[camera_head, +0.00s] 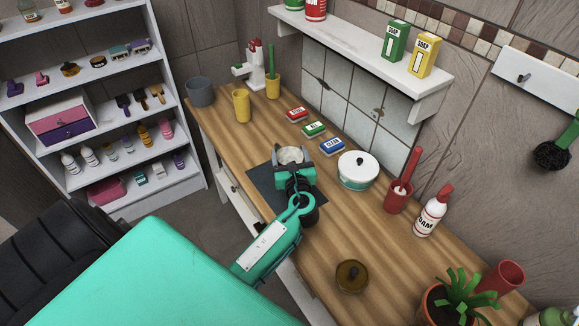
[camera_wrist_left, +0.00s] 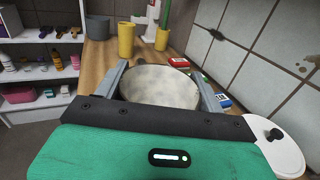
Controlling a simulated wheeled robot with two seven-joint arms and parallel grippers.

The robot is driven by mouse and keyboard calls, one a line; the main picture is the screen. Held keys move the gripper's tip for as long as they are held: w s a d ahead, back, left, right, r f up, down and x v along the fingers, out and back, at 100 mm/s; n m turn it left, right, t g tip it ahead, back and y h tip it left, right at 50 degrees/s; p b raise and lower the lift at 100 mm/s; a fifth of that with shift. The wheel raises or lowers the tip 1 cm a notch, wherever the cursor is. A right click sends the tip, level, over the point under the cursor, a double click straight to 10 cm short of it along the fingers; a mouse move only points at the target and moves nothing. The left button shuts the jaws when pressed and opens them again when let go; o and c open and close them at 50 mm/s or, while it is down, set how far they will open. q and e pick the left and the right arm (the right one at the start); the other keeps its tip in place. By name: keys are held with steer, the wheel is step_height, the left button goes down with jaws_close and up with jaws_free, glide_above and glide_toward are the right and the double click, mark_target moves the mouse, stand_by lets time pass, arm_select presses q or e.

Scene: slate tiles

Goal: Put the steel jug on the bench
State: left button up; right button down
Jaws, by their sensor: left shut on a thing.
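The steel jug (camera_head: 291,155) shows as a pale grey, mottled round top between the fingers of my left gripper (camera_head: 292,153). In the left wrist view the jug (camera_wrist_left: 160,86) fills the gap between the two grey fingers of the gripper (camera_wrist_left: 163,82), which is shut on it. Its lower part is hidden by the gripper. The jug is over the wooden bench (camera_head: 330,205), by the dark mat (camera_head: 262,178). I cannot tell whether its base touches the surface. My right gripper is not in view.
A white lidded pot (camera_head: 357,172) stands close to the right of the jug. Red, green and blue boxes (camera_head: 314,129) lie behind it. A yellow cup (camera_head: 241,106) and grey cup (camera_head: 200,91) stand far left. A wall shelf (camera_head: 360,56) overhangs the back.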

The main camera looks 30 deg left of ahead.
mark_target(288, 160)
arm_select(q)
steer(key=shift+f, duration=2.35)
steer(key=shift+f, duration=0.1)
steer(key=o, duration=1.5)
steer(key=shift+c, duration=0.2)
steer(key=shift+s+d, duration=0.2)
steer(key=shift+d, duration=0.05)
steer(key=p+v, duration=0.2)
steer(key=v, duration=0.9)
steer(key=shift+s+d, duration=0.15)
